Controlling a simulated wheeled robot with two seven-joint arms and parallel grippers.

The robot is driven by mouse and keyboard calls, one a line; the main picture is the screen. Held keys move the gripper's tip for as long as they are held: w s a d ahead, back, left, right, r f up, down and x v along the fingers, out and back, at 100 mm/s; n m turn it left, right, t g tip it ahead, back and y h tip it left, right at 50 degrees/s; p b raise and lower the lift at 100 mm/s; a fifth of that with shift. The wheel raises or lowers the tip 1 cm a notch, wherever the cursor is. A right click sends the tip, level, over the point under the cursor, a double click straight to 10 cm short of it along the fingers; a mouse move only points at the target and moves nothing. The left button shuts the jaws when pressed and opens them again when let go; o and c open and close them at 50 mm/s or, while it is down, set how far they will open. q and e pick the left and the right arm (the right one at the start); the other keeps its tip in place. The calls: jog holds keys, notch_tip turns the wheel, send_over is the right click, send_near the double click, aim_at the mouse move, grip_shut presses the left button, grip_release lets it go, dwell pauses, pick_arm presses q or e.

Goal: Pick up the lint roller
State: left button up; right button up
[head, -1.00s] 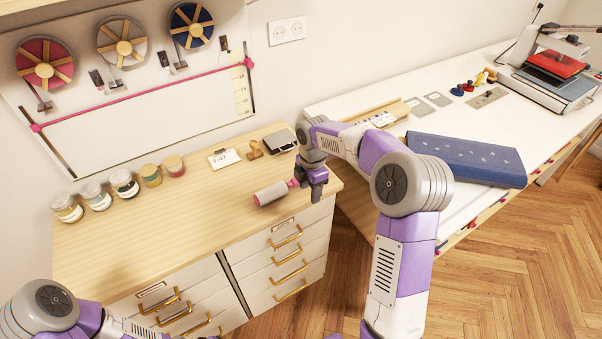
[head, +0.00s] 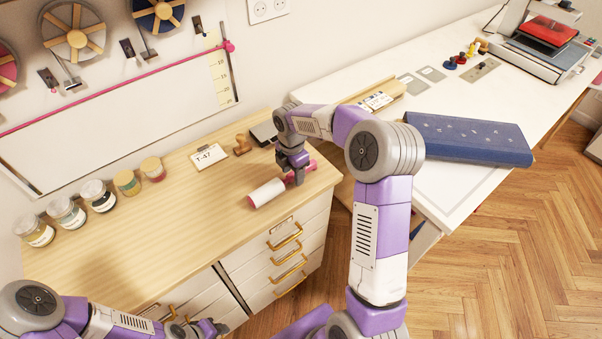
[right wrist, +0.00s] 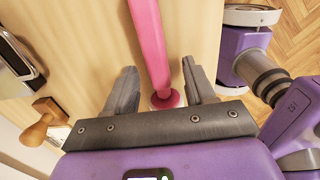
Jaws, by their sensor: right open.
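The lint roller (head: 266,193), with a white roll and a pink handle, lies on the wooden cabinet top near its right front edge. My right gripper (head: 294,181) is at its handle, pointing down. In the right wrist view the pink handle (right wrist: 150,45) runs between the two open fingers of my right gripper (right wrist: 160,80), with a gap on either side.
A wooden stamp (head: 242,144), a T-47 card (head: 209,156) and a black stamp pad (head: 264,133) lie behind the roller. Several jars (head: 100,196) line the back left. A white table (head: 440,190) with a blue cushion (head: 468,138) stands right. The cabinet's middle is clear.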

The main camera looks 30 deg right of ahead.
jog(key=shift+f, duration=0.45)
grip_shut()
jog(key=shift+r, duration=0.15)
